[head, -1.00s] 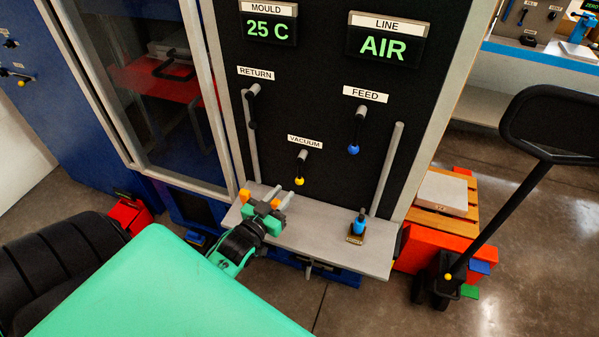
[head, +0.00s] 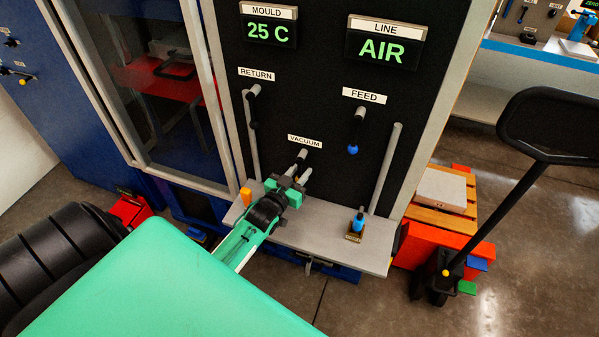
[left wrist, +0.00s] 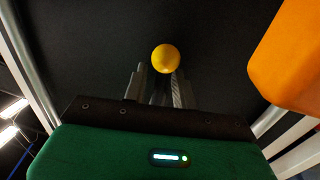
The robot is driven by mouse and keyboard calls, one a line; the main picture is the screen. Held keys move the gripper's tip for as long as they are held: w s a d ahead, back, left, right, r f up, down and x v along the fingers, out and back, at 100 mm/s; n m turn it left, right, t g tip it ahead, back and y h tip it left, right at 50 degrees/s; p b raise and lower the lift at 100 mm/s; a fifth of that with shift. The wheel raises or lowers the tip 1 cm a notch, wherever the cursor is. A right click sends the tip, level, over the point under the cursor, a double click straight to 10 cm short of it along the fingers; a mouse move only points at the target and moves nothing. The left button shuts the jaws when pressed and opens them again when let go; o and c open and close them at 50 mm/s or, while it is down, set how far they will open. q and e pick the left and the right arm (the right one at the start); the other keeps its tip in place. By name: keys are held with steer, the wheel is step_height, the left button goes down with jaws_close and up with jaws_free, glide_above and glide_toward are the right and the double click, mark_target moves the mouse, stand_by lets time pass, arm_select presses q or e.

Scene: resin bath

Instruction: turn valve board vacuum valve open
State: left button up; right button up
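The vacuum valve (head: 301,155) is on the black board under the VACUUM label (head: 304,142). Its dark lever runs down behind my left gripper, which hides its end in the head view. In the left wrist view its yellow knob (left wrist: 165,58) shows just past the fingertips, in line with the gap between them. My left gripper (head: 302,176) is just below the valve, fingers toward the board; in the left wrist view its fingers (left wrist: 157,80) stand apart with nothing clearly held. Contact with the knob cannot be told. My right gripper is not in view.
The RETURN valve (head: 252,105) and blue-knobbed FEED valve (head: 355,130) are above. A grey shelf (head: 330,240) juts out below, with an orange object (head: 246,196) and a blue-topped item (head: 357,224). Upright grey rails flank the valve. A pallet truck (head: 500,210) stands at right.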

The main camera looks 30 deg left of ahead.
arm_select(q)
jaws_close()
